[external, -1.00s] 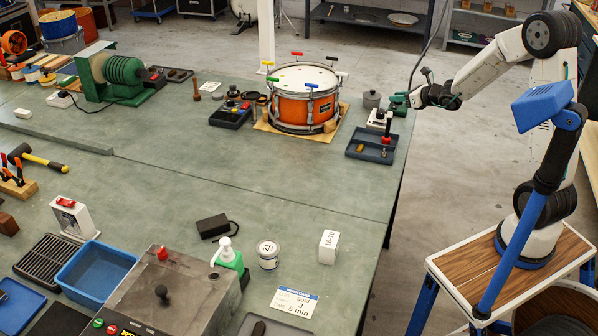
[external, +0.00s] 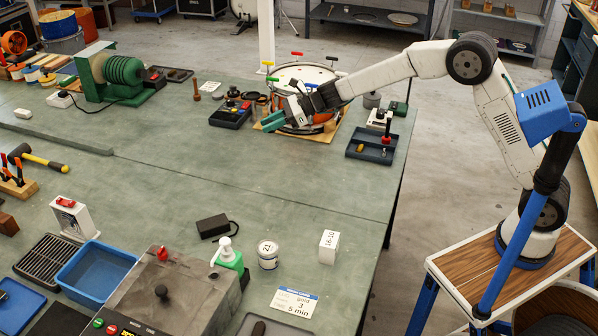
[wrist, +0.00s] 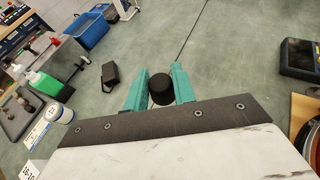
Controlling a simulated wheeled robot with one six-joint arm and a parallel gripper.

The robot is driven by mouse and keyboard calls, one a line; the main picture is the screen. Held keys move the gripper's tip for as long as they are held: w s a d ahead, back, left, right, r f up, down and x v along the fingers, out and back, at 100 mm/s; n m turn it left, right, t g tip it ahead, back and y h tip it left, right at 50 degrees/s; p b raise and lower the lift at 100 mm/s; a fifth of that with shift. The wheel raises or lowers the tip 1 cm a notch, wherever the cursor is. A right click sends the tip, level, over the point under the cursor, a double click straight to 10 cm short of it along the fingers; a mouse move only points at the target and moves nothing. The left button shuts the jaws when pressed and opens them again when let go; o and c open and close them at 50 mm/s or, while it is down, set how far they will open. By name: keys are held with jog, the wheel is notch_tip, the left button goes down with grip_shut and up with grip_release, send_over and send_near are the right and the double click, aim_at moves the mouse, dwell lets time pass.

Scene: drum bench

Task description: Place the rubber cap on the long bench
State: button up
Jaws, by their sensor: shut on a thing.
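My gripper (external: 270,122) has teal fingers and hangs over the long bench (external: 200,165), in front of the drum in the external view. In the wrist view my gripper (wrist: 160,80) is shut on the rubber cap (wrist: 162,88), a short black round piece between the two fingers. The cap cannot be made out in the external view. The green bench top (wrist: 215,65) shows below and beyond the cap in the wrist view; the cap appears held above it.
The orange drum (external: 323,122) stands close to my gripper, partly hidden by my arm. A black control box (external: 230,114) lies to the left of it. A dark tray (external: 371,145) sits to the right. The middle of the bench is largely clear, with a black adapter (external: 213,226) farther forward.

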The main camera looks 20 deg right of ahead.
jog(key=s+a+f+n+g, duration=0.1)
jog(key=s+a+n+g, duration=0.1)
jog(key=s+a, duration=0.45)
jog(key=s+a+n+g, duration=0.2)
jog(key=s+a, duration=0.2)
jog(key=a, duration=0.6)
jog(key=n+g, duration=0.3)
jog(key=g, duration=0.1)
send_over(208, 258)
jog(key=s, duration=0.3)
notch_tip(208, 258, down, 2)
jog(key=shift+h, duration=0.3)
jog(key=f, duration=1)
jog(key=shift+w+a+f, duration=0.2)
jog(key=shift+w+f, duration=0.05)
jog(key=shift+f, duration=2.3)
jog(key=shift+f, duration=0.15)
jog(key=o, duration=0.9)
